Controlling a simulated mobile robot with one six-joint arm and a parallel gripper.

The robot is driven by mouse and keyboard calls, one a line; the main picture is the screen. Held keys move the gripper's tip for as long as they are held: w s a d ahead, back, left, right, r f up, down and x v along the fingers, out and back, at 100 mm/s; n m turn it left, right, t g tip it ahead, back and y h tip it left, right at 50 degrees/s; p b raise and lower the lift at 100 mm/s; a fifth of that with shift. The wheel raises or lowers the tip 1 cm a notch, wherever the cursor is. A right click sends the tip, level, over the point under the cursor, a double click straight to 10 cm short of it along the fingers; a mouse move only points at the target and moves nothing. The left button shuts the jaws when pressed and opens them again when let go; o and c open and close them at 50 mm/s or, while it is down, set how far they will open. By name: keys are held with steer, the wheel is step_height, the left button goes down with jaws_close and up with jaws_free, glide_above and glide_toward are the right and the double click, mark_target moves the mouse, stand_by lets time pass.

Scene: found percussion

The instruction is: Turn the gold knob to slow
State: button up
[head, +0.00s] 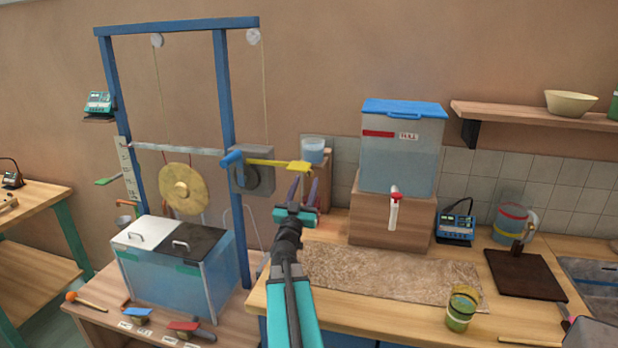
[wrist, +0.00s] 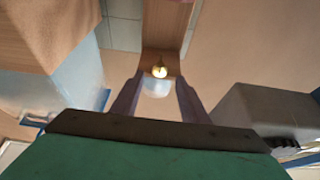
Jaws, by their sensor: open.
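The gold knob (wrist: 159,71) shows in the wrist view, small and bright, on the wooden stand (wrist: 166,25), beside a pale cup (wrist: 155,88). The wrist picture is upside down, so the cup is above the knob. In the head view the stand and cup (head: 313,146) stand at the counter's back left; my gripper hides the knob there. My gripper (head: 302,188) is open and empty, pointing at the stand. Its two fingers appear on either side of the knob in the wrist view, with the knob seemingly beyond the tips. Slow markings are not readable.
A water tank (head: 402,150) on a wooden block (head: 391,218) stands right. A brown mat (head: 385,274) lies in front, largely clear. A green-yellow cup (head: 460,312) is near the front edge.

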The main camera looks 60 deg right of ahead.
mark_target(309, 173)
steer(key=shift+p+x, duration=0.3)
steer(key=shift+x, duration=1.5)
steer(key=shift+c, duration=0.4)
steer(key=c, duration=0.9)
